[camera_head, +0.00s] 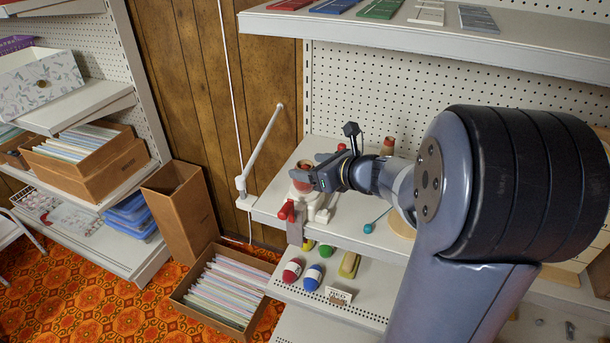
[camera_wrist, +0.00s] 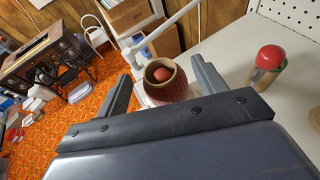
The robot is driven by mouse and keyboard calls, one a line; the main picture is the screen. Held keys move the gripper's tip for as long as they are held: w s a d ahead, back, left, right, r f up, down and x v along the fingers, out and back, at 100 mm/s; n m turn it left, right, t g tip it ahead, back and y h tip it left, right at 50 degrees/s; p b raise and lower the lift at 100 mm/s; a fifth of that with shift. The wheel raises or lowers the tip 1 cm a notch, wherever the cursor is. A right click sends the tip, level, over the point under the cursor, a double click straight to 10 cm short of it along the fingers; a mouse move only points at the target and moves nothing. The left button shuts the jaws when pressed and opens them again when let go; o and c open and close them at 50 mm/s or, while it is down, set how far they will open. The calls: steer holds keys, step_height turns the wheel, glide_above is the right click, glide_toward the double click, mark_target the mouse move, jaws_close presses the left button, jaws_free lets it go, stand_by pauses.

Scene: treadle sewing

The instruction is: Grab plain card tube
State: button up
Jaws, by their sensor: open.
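A round, hollow reddish-brown tube (camera_wrist: 168,88) with a paler rim stands between my fingers in the wrist view. A red rounded piece shows inside its opening. I cannot tell whether this is the plain card tube. In the head view the tube (camera_head: 302,172) is partly hidden by my gripper (camera_head: 314,172), over a white device (camera_head: 322,207) with a red handle on the shelf. My gripper also shows in the wrist view (camera_wrist: 164,60); it is open, with one finger on each side of the tube. Contact is not clear.
A tan piece with a red top (camera_wrist: 268,62) stands to the right on the shelf. A white rod (camera_head: 262,145) rises at the shelf's left edge. A teal-headed item (camera_head: 369,228) lies on the shelf. Coloured items (camera_head: 312,277) fill the lower shelf. Another shelf (camera_head: 480,40) overhangs above.

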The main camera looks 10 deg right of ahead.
steer(key=shift+c, duration=0.5)
steer(key=c, duration=1)
steer(key=shift+o, duration=0.2)
